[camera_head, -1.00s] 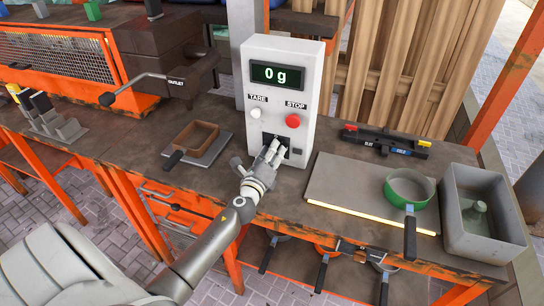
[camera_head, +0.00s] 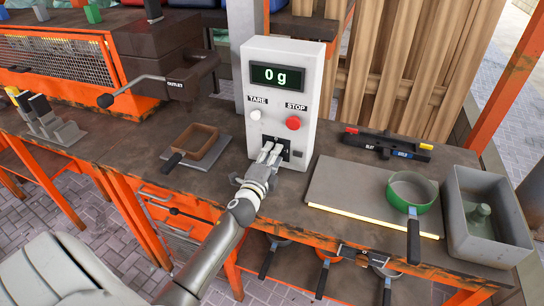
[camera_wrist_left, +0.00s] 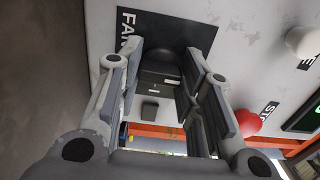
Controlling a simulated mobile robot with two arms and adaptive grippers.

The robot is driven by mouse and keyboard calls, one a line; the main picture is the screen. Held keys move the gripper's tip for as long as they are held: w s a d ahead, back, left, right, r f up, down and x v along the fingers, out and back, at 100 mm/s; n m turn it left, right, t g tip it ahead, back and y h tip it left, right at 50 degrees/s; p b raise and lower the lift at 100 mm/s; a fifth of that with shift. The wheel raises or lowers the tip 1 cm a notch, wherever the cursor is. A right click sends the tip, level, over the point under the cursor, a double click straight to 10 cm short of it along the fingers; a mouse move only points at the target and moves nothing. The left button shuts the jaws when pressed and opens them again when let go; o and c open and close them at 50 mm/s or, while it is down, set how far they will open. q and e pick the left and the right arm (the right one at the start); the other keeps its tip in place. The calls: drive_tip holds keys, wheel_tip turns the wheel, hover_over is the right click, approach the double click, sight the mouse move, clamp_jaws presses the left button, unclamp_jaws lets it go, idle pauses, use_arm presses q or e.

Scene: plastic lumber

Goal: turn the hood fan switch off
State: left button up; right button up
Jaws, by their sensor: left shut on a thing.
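The hood fan switch is on the front of a white panel box, on a black plate (camera_head: 286,144) below the white and red buttons. In the left wrist view the plate (camera_wrist_left: 150,32) carries the letters "FA", and a dark switch block (camera_wrist_left: 158,78) stands out between the fingers. My left gripper (camera_head: 269,149) is at the plate, shut on the switch; its fingers (camera_wrist_left: 163,70) stand on either side of it. The fingers partly hide the switch in the head view, so its position cannot be told. My right gripper is not in view.
A white TARE button (camera_head: 255,114) and red STOP button (camera_head: 293,123) sit just above, under a display (camera_head: 277,76) reading "0 g". A brown mould (camera_head: 201,145) lies left; a green-rimmed pan (camera_head: 413,190) and grey bin (camera_head: 485,225) are right.

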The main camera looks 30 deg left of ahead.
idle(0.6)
use_arm(q)
drive_tip(key=o, duration=1)
drive_tip(key=v, duration=1.2)
drive_tip(key=shift+f, duration=0.1)
